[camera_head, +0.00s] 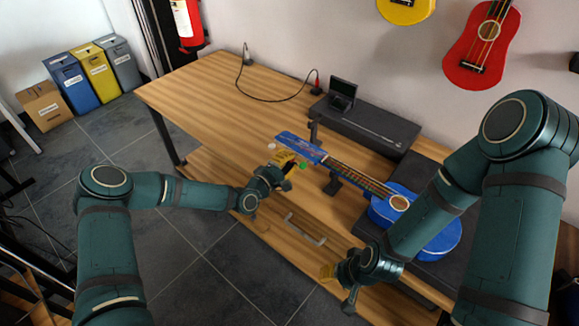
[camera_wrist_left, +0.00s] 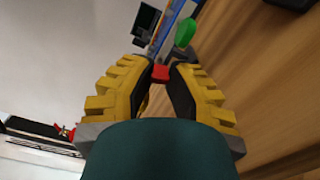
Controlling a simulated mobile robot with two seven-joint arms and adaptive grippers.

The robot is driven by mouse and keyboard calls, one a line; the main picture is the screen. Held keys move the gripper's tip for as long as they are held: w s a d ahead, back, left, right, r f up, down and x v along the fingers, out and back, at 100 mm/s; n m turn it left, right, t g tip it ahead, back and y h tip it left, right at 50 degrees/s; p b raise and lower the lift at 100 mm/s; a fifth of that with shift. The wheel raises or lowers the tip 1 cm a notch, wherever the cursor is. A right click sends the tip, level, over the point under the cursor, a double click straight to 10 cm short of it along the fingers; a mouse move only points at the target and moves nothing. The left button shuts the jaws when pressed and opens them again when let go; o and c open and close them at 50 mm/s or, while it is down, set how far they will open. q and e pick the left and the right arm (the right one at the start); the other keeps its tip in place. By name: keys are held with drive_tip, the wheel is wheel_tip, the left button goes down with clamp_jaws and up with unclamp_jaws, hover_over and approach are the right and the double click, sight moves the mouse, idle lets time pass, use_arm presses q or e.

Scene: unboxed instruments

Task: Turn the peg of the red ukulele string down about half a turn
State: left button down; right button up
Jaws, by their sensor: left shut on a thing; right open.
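The blue ukulele (camera_head: 432,243) lies face up, its neck and headstock (camera_head: 299,146) pointing up-left over the table. My left gripper (camera_head: 288,168) is at the near side of the headstock. In the left wrist view its yellow-padded fingers (camera_wrist_left: 161,75) are closed on the red peg (camera_wrist_left: 160,72), which shows between the fingertips. The green peg (camera_wrist_left: 185,33) is just beyond them and also shows in the head view (camera_head: 303,166). The red peg is hidden by the gripper in the head view. My right gripper (camera_head: 327,272) is open and empty by the table's front edge, away from the ukulele.
A neck support (camera_head: 333,184) stands under the neck. A small device with a screen (camera_head: 342,94) sits on a dark case (camera_head: 370,126) behind. A cable (camera_head: 270,99) runs over the wooden table (camera_head: 195,95), whose left part is mostly clear.

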use_arm(q)
drive_tip(key=shift+m+b, duration=0.35)
drive_tip(key=shift+m, duration=0.05)
drive_tip(key=c, duration=0.8)
unclamp_jaws()
drive_tip(key=shift+c, duration=0.2)
drive_tip(key=v, duration=1.2)
